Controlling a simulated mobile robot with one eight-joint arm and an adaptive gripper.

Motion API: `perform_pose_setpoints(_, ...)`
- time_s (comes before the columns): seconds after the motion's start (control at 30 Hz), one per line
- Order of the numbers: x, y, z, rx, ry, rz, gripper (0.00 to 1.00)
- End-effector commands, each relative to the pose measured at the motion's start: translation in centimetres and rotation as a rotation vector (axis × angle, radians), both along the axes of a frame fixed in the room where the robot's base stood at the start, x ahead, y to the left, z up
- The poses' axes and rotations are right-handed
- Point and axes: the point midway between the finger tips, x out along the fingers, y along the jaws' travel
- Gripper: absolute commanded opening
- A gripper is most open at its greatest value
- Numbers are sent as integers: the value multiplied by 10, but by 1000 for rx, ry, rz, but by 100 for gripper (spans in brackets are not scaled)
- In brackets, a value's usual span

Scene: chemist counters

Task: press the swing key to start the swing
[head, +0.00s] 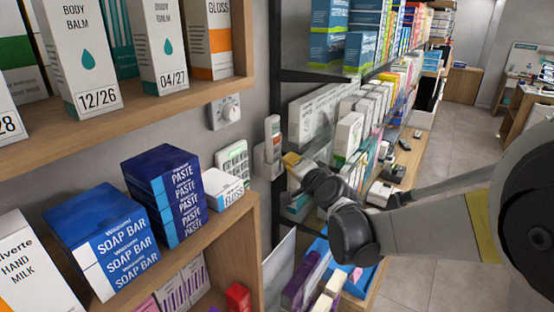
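No part is plainly readable as the swing key. A white keypad panel with green parts (233,158) is on the grey wall behind the lower left shelf, partly hidden by a small white box. Above it is a pale wall unit with a round dial (224,112). A white handset-like device (273,138) with an orange patch stands upright in a wall holder to the right. My arm reaches in from the right, and its dark end is near the product shelves, right of and below the handset.
Soap bar boxes (100,238) and paste boxes (168,192) stand on the lower left wooden shelf. Crowded product shelves (375,110) run back beyond my arm. The tiled aisle floor (455,150) is open at the right.

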Motion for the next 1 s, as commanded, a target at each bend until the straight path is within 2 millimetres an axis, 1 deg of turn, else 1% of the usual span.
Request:
perform_pose_setpoints(0.17, 1, 1, 0, 0, 0, 0, 0)
perform_pose_setpoints(0.4, 5, 7, 0, 0, 0, 0, 0)
perform_pose_setpoints(1.0, 6, 9, 0, 0, 0, 0, 0)
